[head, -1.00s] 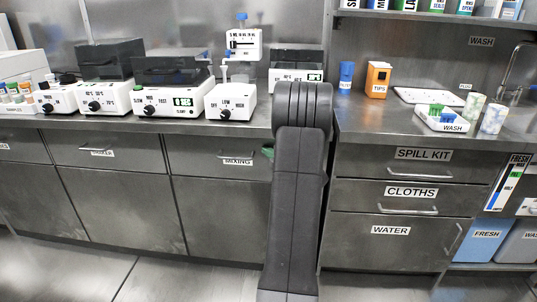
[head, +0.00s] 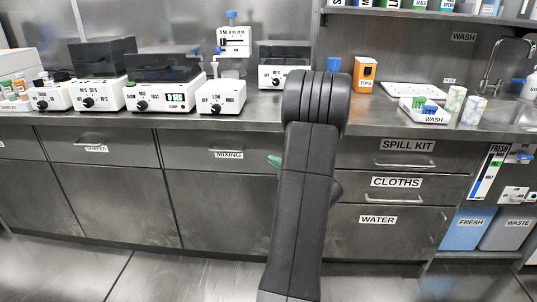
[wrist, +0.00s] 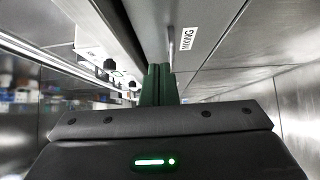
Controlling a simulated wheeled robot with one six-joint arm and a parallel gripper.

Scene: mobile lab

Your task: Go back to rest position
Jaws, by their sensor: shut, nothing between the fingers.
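My gripper (wrist: 157,70) shows in the wrist view as two green fingers pressed together, shut with nothing between them. It points towards the grey cabinet fronts, close to the label reading MIXING (wrist: 189,39). In the head view my dark arm stands upright in the middle, and a small green bit of my gripper (head: 274,161) peeks out at its left. Most of the gripper is hidden behind the arm there. It is below the counter edge, in front of the drawers.
The steel counter (head: 350,125) carries a white LOW-HIGH device (head: 221,100), a timer device (head: 160,95), an orange tips box (head: 365,74) and a white wash tray (head: 425,112). Blue FRESH (head: 466,228) and grey WASTE (head: 508,230) containers stand low at right. The floor in front is clear.

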